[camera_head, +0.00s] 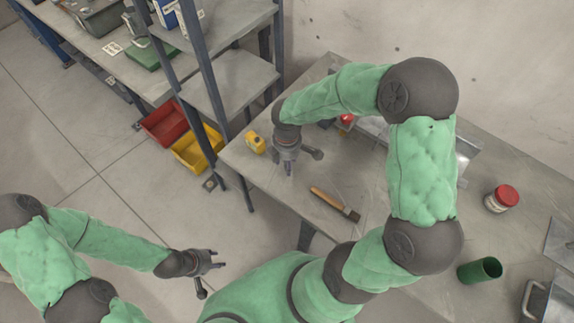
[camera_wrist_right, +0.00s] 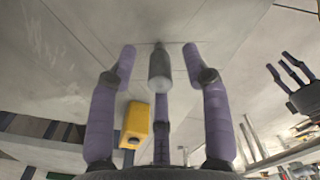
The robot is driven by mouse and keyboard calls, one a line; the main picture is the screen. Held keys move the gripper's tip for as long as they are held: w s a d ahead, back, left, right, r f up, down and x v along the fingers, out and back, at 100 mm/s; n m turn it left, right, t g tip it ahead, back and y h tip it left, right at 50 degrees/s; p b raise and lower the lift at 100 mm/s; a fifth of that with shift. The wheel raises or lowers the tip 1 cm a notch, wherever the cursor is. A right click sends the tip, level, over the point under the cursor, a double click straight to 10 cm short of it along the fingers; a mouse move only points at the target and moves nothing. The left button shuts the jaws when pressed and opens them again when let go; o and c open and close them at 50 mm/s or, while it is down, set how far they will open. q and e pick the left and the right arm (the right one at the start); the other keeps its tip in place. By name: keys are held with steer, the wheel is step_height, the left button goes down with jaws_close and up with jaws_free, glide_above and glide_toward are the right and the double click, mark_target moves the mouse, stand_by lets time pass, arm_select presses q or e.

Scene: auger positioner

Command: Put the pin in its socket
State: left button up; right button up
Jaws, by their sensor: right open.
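My right gripper (camera_head: 290,170) hangs over the left part of the table, between the yellow container and the brush. In the wrist view its two outer purple fingers (camera_wrist_right: 158,62) are spread apart. A grey cylindrical piece with a dark tip (camera_wrist_right: 160,68) shows between them; I cannot tell whether it is the pin or part of the gripper. I cannot make out the pin in the head view. A metal fixture (camera_head: 466,158) stands behind my right arm, mostly hidden; no socket is clear. My left gripper (camera_head: 220,260) is over the floor, away from the table, its fingers small.
A yellow container (camera_head: 255,142) stands at the table's left edge and shows in the wrist view (camera_wrist_right: 135,124). A brush (camera_head: 334,203), a red-lidded jar (camera_head: 502,198) and a green cup (camera_head: 480,270) are on the table. Shelving (camera_head: 232,85) stands left, with red and yellow bins below.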

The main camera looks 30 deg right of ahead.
jaws_close()
steer(key=shift+r, duration=0.15)
